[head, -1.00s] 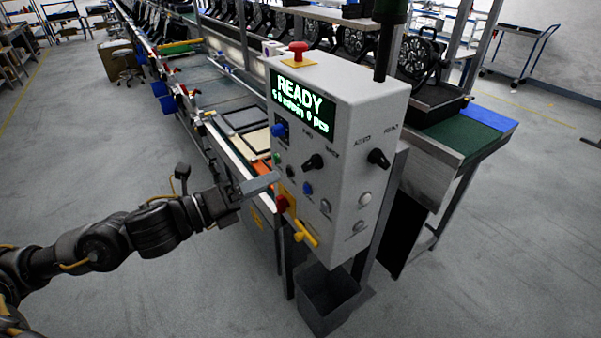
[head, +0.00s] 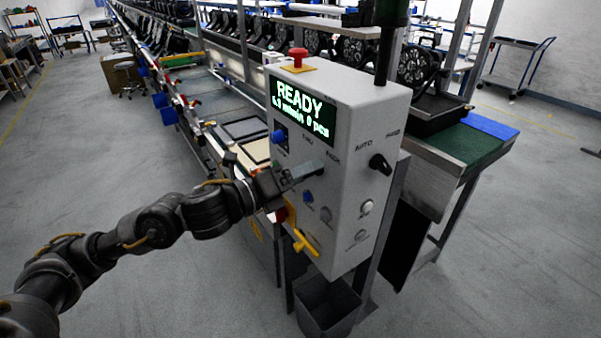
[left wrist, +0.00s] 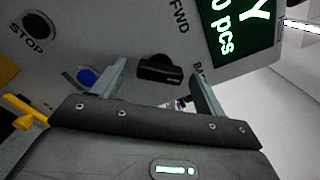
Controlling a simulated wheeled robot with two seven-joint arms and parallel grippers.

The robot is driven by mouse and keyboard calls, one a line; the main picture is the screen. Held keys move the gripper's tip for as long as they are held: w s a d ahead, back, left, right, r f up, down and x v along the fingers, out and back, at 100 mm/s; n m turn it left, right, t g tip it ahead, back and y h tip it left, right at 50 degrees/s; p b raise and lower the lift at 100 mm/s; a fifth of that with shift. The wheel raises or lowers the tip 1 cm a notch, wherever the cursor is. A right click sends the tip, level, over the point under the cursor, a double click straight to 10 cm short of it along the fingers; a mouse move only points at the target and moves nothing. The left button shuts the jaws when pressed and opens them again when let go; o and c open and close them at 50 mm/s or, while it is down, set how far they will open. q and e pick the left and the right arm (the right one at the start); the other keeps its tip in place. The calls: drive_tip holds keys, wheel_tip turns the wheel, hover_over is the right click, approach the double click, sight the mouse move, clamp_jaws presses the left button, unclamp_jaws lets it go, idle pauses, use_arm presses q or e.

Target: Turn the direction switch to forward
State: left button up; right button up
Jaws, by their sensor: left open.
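The direction switch is a black knob (left wrist: 160,70) on the grey control panel (head: 345,225), near the lettering FWD and a partly hidden label starting BA. In the left wrist view it sits between the two fingertips of my left gripper (left wrist: 160,72), with a gap on each side. The gripper is open, and I cannot tell how deep the fingers reach around the knob. In the head view my left gripper (head: 302,174) is at the panel front and hides the knob. My right gripper is not in view.
Close by on the panel are a blue button (head: 308,197), a black AUTO/HAND selector (head: 380,164) and a yellow handle (head: 305,243). A red mushroom button (head: 297,55) tops the box. The display (head: 302,108) reads READY. A grey bin (head: 328,303) stands below.

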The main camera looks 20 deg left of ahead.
use_arm(q)
drive_tip(key=c, duration=0.9)
drive_tip(key=shift+c, duration=0.4)
drive_tip(key=shift+n, duration=0.3)
drive_tip(key=n+p, duration=1.1)
drive_tip(key=n, duration=0.4)
drive_tip(key=shift+n, duration=0.3)
